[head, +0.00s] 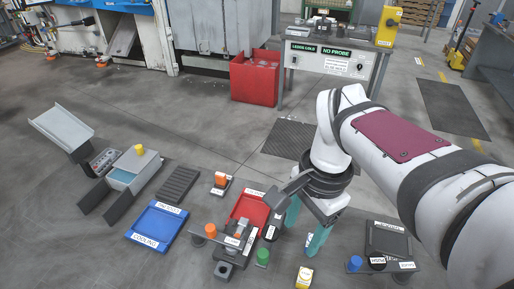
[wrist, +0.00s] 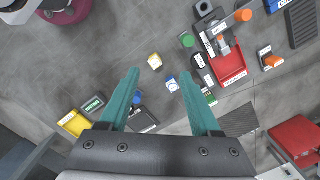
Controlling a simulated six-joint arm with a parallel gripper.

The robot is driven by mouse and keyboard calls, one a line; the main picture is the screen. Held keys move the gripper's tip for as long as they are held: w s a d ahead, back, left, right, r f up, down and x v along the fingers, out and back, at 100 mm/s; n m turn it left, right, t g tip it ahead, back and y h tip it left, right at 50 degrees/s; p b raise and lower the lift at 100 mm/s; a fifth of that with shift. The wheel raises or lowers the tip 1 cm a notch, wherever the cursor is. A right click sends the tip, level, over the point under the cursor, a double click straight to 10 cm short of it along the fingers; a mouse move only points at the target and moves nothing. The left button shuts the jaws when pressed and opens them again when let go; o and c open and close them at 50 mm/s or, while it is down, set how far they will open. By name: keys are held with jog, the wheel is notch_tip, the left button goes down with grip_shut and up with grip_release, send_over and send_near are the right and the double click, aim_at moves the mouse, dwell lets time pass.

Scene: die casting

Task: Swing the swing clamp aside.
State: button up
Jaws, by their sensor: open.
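A dark fixture (head: 229,252) stands on the floor at lower middle in the head view, with an orange-tipped handle (head: 211,230) on its left side. It appears to be the swing clamp's station; the clamp arm itself is too small to tell apart. In the wrist view the fixture (wrist: 213,31) is at upper right, with an orange knob (wrist: 243,15) on a bar beside it. My gripper (head: 305,230) is open and empty, its teal fingers pointing down to the right of the fixture and apart from it. In the wrist view my gripper (wrist: 158,75) points at bare floor and small parts.
A red tray (head: 262,211) adjoins the fixture. A green knob (head: 263,256) stands just right of it, and a yellow block (head: 304,278) lies nearer. A blue tray (head: 157,224) is at left. A black labelled plate (head: 388,236) is at right. A red bin (head: 254,76) stands behind.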

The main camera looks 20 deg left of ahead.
jog(key=w+a+f+m, duration=0.1)
jog(key=w+a, duration=0.3)
jog(key=a, duration=0.5)
jog(key=m, duration=0.2)
send_over(211, 227)
notch_tip(211, 227, down, 4)
jog(key=shift+t+h, duration=0.3)
jog(key=shift+h, duration=0.1)
notch_tip(211, 227, down, 16)
jog(key=shift+r, duration=0.15)
grip_shut()
jog(key=shift+r, duration=0.1)
